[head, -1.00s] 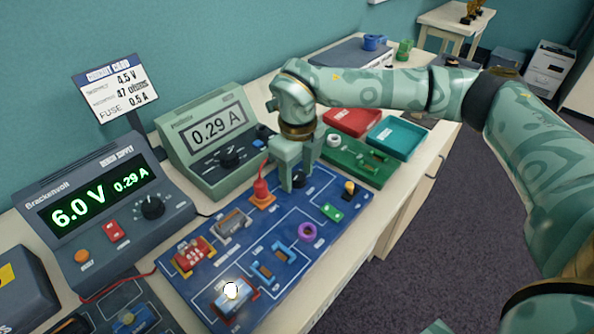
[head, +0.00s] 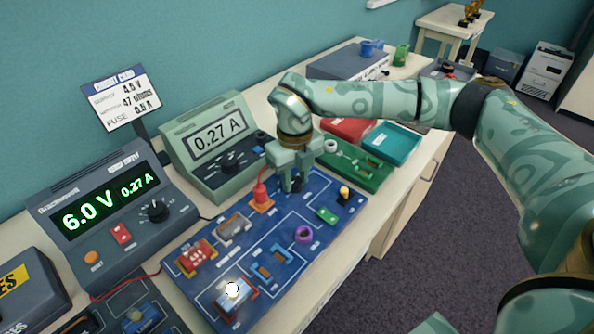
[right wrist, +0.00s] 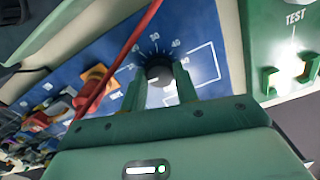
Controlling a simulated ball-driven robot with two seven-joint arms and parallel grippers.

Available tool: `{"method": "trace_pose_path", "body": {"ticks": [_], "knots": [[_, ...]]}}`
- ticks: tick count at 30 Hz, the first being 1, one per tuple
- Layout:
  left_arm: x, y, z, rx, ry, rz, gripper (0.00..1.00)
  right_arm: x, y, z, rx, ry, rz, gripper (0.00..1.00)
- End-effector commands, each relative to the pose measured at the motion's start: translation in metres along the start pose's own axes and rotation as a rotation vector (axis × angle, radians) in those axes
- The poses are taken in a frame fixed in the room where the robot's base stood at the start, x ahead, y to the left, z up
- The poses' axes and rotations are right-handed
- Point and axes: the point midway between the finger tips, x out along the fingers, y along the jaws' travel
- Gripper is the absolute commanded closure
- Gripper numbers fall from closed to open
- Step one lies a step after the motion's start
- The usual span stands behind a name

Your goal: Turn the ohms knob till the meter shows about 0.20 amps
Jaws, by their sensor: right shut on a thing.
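The green meter (head: 187,169) stands behind the blue circuit board (head: 277,226) and reads 0.27 A. The bench supply (head: 65,185) at the left shows 6.0 V and 0.27 A. My right gripper (head: 292,186) points down at the back right part of the board. In the right wrist view its two fingers (right wrist: 160,86) are closed on the sides of the black ohms knob (right wrist: 159,71), which has a printed scale around it. In the head view the fingers mostly hide that knob. My left gripper is not in view.
A red plug (head: 260,193) with a lead stands just left of my right gripper. A green board (head: 360,172) and red and teal trays (head: 395,143) lie to the right. A card on a stand (head: 120,95) rises behind the supply.

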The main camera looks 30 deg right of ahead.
Motion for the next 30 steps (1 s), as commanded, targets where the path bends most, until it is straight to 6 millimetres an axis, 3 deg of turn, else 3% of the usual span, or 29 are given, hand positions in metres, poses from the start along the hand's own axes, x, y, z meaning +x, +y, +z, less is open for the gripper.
{"method": "trace_pose_path", "body": {"ticks": [3, 15, 30], "knots": [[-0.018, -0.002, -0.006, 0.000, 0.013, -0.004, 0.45, -0.007, 0.000, 0.000, 0.108, -0.003, 0.000, 0.93], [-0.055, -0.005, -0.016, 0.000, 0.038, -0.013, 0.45, -0.006, 0.000, 0.000, 0.468, -0.004, 0.001, 0.93], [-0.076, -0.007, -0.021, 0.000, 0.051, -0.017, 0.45, -0.003, -0.001, 0.001, 0.702, -0.004, 0.001, 0.93]]}}
